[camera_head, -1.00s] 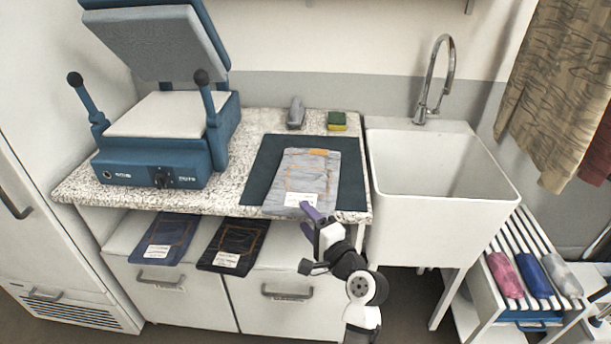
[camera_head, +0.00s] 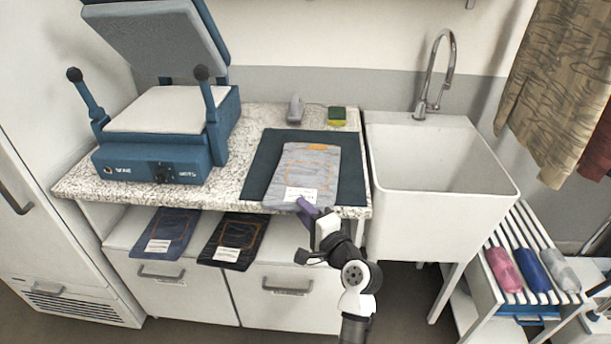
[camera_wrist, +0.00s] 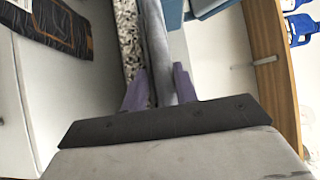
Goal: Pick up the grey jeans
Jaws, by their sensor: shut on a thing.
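The grey jeans (camera_head: 309,168) lie folded on a dark green mat (camera_head: 262,168) on the speckled counter, with an orange patch at the far end and a white label near the front edge. My gripper (camera_head: 307,208) is at the front edge of the jeans, its purple fingers shut on that edge just beyond the counter's front. In the wrist view the jeans (camera_wrist: 157,50) show edge-on as a grey strip between the purple fingers (camera_wrist: 160,88). The part between the fingertips is partly hidden in the head view.
A blue press (camera_head: 160,140) stands on the counter's left. Blue jeans (camera_head: 165,232) and black jeans (camera_head: 232,240) lie on the shelf below. A white sink (camera_head: 440,165) is at right. A sponge (camera_head: 337,116) sits at the counter's back.

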